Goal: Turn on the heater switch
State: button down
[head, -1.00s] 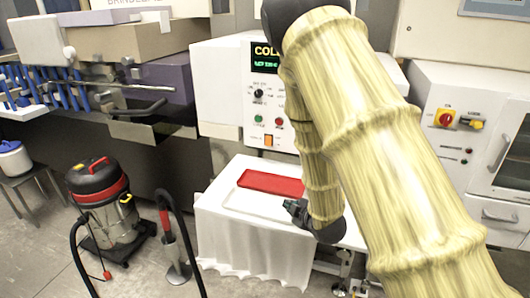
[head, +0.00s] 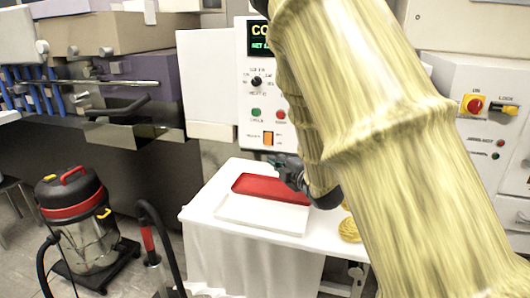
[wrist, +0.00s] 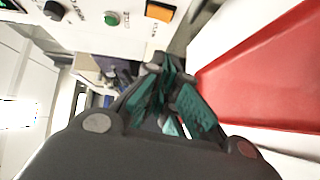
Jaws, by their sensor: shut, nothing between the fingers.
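The control panel (head: 258,118) carries an orange rocker switch (head: 268,138) at its bottom; its label is too small to read, so I cannot confirm it is the heater switch. The orange switch also shows at the top of the wrist view (wrist: 160,11). My gripper (head: 272,161) is just below the switch in the head view, above the far edge of the red tray, apart from the panel. In the wrist view my gripper (wrist: 162,72) has its teal-padded fingers together, with nothing held.
A green button (head: 256,113), a red button (head: 281,115) and a black knob (head: 256,82) sit above the switch. A red tray (head: 262,187) lies on the white-covered table (head: 205,200). A vacuum cleaner (head: 80,220) stands at left; a yellow-red switch (head: 474,104) is on the right cabinet.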

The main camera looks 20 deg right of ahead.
dwell(0.3)
jog(key=p, duration=0.3)
send_near(268, 139)
jog(key=w+a+f, duration=0.2)
jog(key=w+a, duration=0.2)
jog(key=w, duration=0.1)
jog(key=shift+w+d+f, duration=0.1)
jog(key=shift+w+d, duration=0.05)
jog(key=shift+w, duration=0.4)
jog(key=shift+f, duration=0.1)
